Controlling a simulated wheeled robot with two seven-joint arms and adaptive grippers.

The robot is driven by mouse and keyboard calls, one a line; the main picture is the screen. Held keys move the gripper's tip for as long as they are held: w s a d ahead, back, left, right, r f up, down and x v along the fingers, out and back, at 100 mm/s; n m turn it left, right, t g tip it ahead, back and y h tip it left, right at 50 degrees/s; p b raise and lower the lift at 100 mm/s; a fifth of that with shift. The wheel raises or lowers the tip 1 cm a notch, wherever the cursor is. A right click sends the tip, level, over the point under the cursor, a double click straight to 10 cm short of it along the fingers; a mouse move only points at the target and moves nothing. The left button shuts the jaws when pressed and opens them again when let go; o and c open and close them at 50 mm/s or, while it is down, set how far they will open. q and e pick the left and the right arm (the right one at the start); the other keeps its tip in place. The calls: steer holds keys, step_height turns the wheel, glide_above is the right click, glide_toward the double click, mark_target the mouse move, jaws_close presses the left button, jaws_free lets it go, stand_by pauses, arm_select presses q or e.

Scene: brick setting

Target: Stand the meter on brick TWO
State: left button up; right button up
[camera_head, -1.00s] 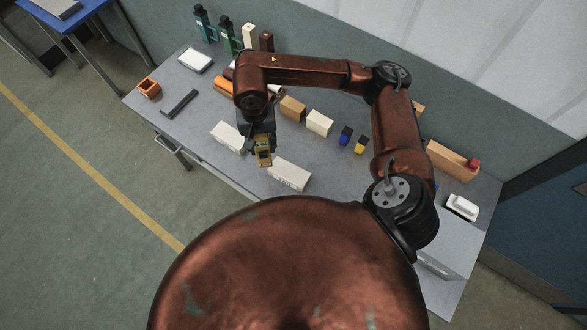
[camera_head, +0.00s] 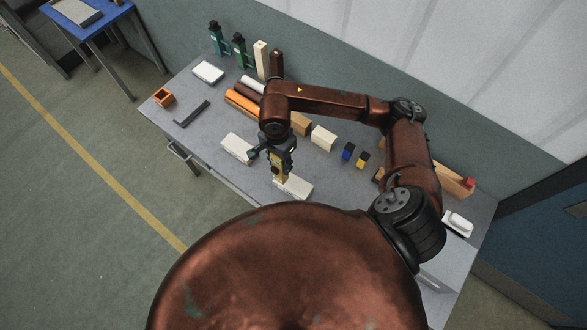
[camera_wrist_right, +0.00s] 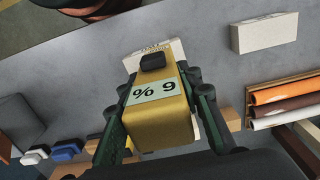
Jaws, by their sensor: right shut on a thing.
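The meter (camera_head: 281,165) is a yellow block with a dark knob. The meter looks roughly upright over the left part of a whitish brick (camera_head: 298,189). That brick also shows behind the meter in the wrist view (camera_wrist_right: 140,60), its lettering partly hidden and unreadable. I cannot tell whether meter and brick touch. A second whitish brick (camera_head: 237,148) lies to the left. My left gripper is out of view.
Behind are orange and brown rolls (camera_head: 243,103), a wooden block (camera_head: 300,124), a cream block (camera_head: 323,138), and small blue (camera_head: 348,151) and yellow (camera_head: 363,160) items. A dark bar (camera_head: 191,113) and orange box (camera_head: 163,97) lie left. The grey table (camera_head: 210,130) is bare around the bar.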

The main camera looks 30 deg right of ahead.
steer(key=d+f+p, duration=0.2)
steer(key=d+f, duration=0.2)
steer(key=f, duration=0.4)
steer(key=shift+s+d+f+p, duration=0.25)
steer(key=shift+s+f+p, duration=0.1)
steer(key=shift+s+f, duration=0.05)
steer(key=shift+f, duration=0.15)
steer(key=o, duration=1.3)
